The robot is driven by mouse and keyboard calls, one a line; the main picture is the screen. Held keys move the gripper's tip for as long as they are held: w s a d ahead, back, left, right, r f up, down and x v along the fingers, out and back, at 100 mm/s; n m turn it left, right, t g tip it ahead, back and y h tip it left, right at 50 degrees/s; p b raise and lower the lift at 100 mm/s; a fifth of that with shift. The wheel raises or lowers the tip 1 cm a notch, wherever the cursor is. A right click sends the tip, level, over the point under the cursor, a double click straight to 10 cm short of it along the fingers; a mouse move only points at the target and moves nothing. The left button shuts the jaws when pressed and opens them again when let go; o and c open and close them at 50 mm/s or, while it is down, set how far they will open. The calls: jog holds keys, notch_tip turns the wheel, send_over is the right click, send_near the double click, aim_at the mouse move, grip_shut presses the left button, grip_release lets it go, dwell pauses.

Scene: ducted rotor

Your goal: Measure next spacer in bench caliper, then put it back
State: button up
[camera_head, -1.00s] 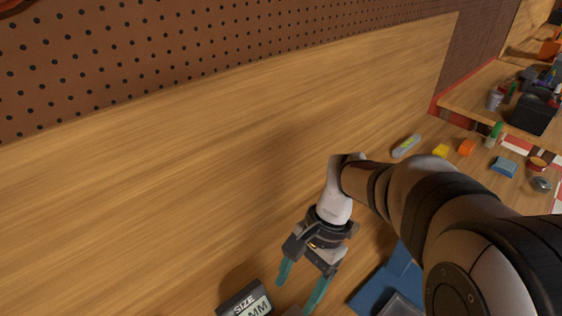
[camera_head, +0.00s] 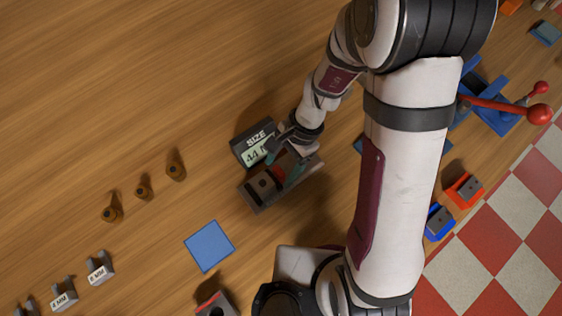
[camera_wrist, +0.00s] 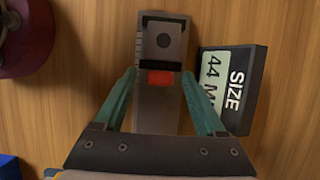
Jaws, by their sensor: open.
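The bench caliper (camera_head: 262,190) is a long grey block with a dark round spot and a red piece. Its display (camera_head: 255,150) reads SIZE and 44 MM. In the wrist view the caliper (camera_wrist: 161,112) lies between my gripper's teal fingers (camera_wrist: 159,76), with the red piece near the tips. My gripper (camera_head: 283,167) is open over the caliper; I cannot tell whether the fingers touch it. No spacer shows clearly in the caliper. Several small brown upright pieces, one being a peg-like piece (camera_head: 176,171), stand to the left; I cannot tell if they are spacers.
Labelled grey holders, one a marked stand (camera_head: 100,268), stand at lower left. A blue square mat (camera_head: 209,246) lies below the caliper. An orange tray (camera_head: 464,190) and a blue tray (camera_head: 439,222) hold grey blocks. A red-handled blue device (camera_head: 490,108) stands at right.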

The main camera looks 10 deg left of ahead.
grip_shut()
dwell(1.3)
